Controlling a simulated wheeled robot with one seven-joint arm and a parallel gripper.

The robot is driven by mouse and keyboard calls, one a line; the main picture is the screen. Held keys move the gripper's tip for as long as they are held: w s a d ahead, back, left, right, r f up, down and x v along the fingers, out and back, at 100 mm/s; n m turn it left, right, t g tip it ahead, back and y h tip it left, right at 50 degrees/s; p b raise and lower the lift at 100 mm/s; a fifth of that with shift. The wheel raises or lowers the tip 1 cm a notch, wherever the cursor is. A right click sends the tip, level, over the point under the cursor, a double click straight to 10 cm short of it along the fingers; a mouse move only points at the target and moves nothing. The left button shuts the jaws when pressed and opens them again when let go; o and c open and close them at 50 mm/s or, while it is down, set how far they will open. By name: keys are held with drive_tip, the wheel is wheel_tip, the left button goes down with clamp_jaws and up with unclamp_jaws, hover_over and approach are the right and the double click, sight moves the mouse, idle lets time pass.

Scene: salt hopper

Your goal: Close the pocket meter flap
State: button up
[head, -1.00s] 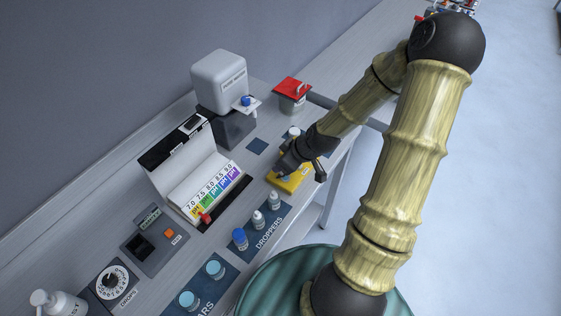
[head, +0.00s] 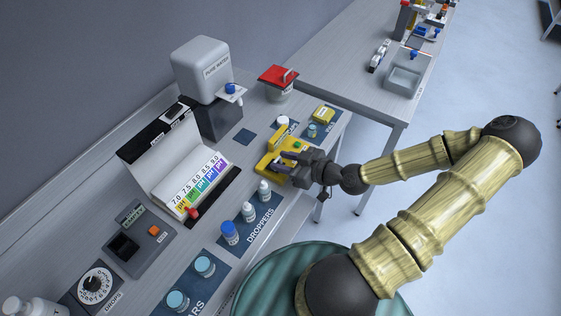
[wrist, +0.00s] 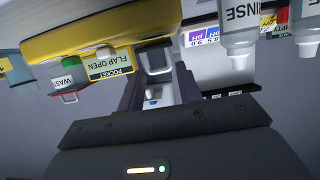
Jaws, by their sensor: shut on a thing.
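The yellow pocket meter (head: 267,164) lies on the bench, right of the dropper row, with a green button on it. In the wrist view a large yellow part of it (wrist: 90,27) fills the upper left, and its display tag (wrist: 110,65) reads "POCKET FLAP OPEN", upside down. My gripper (head: 287,162) reaches in from the right at the meter, low and nearly level. It is shut on what seems to be the meter's flap; the fingers hide much of the contact. In the wrist view my fingers (wrist: 158,82) reach up toward the yellow edge.
Dropper bottles (head: 249,211) stand close by on a blue mat (head: 262,224). A small yellow item (head: 323,115) and a small jar (head: 312,130) stand behind the meter. The red-lidded container (head: 278,76) and pure water dispenser (head: 205,75) are further back. Open floor lies to the right.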

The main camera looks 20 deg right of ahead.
drive_tip(key=shift+s+d+f+t+y+b, duration=0.2)
drive_tip(key=shift+f+t+y+b, duration=0.1)
drive_tip(key=shift+f+t+b, duration=0.25)
drive_tip(key=shift+s+d+f+t+y+b, duration=0.15)
drive_tip(key=shift+f+t+y+b, duration=0.15)
drive_tip(key=shift+b, duration=0.3)
drive_tip(key=shift+a+r, duration=0.1)
drive_tip(key=o, duration=0.8)
drive_tip(key=shift+c, duration=0.2)
drive_tip(key=v, duration=1.7)
drive_tip(key=shift+s, duration=0.15)
